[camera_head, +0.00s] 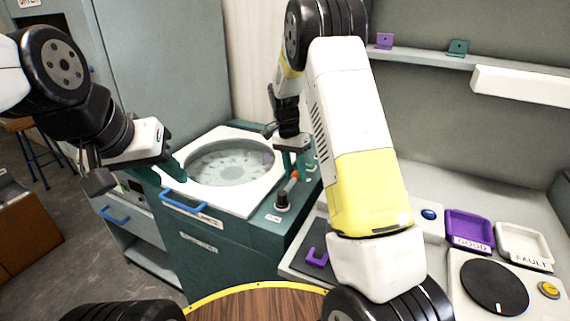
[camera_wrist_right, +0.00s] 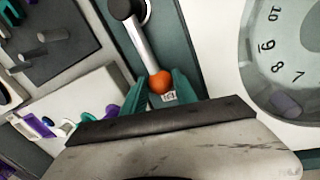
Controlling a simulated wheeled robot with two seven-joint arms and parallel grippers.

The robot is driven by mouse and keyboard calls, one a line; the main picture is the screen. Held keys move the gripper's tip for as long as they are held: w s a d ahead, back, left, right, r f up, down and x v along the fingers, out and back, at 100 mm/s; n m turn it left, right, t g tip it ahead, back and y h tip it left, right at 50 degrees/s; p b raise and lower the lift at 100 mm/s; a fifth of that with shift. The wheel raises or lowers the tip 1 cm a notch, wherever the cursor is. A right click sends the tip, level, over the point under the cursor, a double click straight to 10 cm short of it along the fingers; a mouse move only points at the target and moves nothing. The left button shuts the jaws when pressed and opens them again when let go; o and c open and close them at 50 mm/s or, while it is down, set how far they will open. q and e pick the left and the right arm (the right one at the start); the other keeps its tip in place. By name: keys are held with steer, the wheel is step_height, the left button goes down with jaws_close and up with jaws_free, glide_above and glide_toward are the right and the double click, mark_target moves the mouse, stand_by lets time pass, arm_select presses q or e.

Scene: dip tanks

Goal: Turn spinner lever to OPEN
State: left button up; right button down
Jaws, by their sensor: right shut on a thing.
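The spinner (camera_head: 222,240) is a teal cabinet with a white top and a round clear window, left of centre in the head view. Its lever has an orange ball knob (camera_head: 294,175) on the right part of the top. In the right wrist view the silver lever arm (camera_wrist_right: 143,45) runs from a dark round pivot down to the orange knob. My right gripper (camera_wrist_right: 160,88) has its teal fingers on both sides of the knob and is shut on it. A small label by the knob is unreadable. My left gripper (camera_head: 170,163) is at the spinner's left edge; its finger gap is unclear.
A blue handle (camera_head: 184,204) is on the spinner's front edge. A purple GOOD tray (camera_head: 469,230) and a white FAULT tray (camera_head: 524,245) are on the right bench. A wooden round table (camera_head: 255,302) with a yellow rim is in front. My right arm hides part of the bench.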

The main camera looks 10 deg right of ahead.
steer(key=shift+d, duration=0.1)
stand_by(0.3)
steer(key=c, duration=1)
jaws_free()
steer(key=shift+s, duration=0.1)
steer(key=shift+r, duration=0.1)
steer(key=r, duration=0.4)
steer(key=w+a+r, duration=0.1)
steer(key=r, duration=0.1)
steer(key=shift+r, duration=0.8)
